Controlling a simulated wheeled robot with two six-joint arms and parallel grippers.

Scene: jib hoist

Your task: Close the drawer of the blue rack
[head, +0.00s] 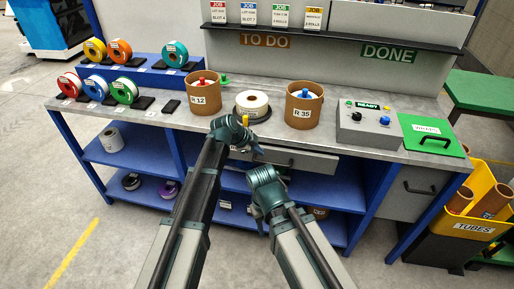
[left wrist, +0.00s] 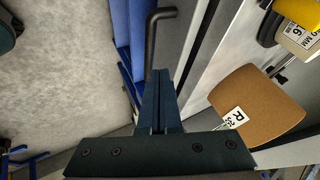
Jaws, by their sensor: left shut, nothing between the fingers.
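The grey drawer (head: 318,163) sits under the worktop of the blue rack (head: 183,150). Its front seems to stick out a little past the worktop edge, but how far I cannot tell. Its dark bar handle (head: 291,164) also shows in the left wrist view (left wrist: 153,40). My left gripper (head: 257,152) is at the left part of the drawer front; contact is unclear. In the left wrist view its fingers (left wrist: 160,78) are together and empty, beside the handle. My right gripper (head: 258,215) hangs lower, in front of the shelves; its fingers are too small to read.
On the worktop stand a cardboard drum R 12 (head: 203,98), a drum R 35 (head: 303,108), a white roll (head: 252,102), and a control box (head: 367,125). Coloured spools stand at the left. A yellow tube bin (head: 470,215) is at the right. The floor at left is clear.

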